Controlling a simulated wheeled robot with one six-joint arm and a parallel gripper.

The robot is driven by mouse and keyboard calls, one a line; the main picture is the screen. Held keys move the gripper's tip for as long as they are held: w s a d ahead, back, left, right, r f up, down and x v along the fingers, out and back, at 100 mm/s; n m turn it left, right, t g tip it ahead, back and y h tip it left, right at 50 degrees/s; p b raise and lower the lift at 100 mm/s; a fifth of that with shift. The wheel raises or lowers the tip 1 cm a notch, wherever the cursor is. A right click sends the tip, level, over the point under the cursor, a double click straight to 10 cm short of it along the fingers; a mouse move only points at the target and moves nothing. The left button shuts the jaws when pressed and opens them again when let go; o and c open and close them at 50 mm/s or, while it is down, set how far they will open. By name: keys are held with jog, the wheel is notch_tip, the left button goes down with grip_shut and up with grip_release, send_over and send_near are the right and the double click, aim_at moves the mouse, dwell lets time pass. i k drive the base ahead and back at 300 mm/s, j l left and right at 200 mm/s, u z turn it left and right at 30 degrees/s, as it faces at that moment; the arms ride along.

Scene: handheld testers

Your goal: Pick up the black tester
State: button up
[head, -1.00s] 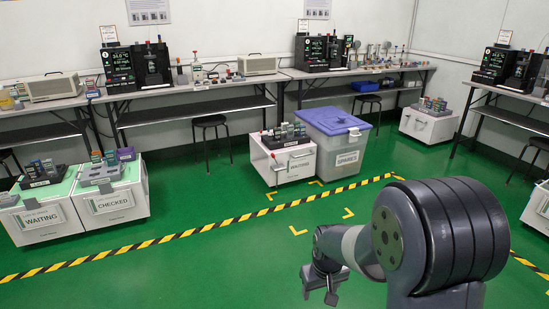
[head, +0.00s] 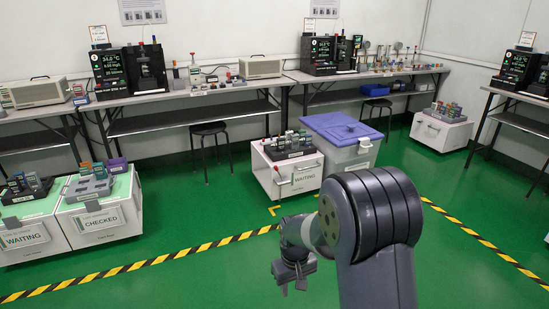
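Several small handheld testers stand in racks on low white carts; they are too small here to tell which one is the black tester. A dark rack of testers (head: 27,188) is on the left cart, a grey rack (head: 90,187) on the cart marked CHECKED, and another dark rack of testers (head: 288,150) on the middle cart marked WAITING. My gripper (head: 292,284) hangs over the green floor, in front of the middle cart and apart from it. Its two fingers look spread, with nothing between them.
A lidded purple-topped bin (head: 340,128) stands beside the middle cart. Benches with black screened machines (head: 128,72) line the back wall. A black stool (head: 209,132) stands before them. Yellow-black tape (head: 150,262) crosses the open green floor. Another cart (head: 440,130) is at back right.

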aim_at(280, 146)
jog(key=i, duration=3.95)
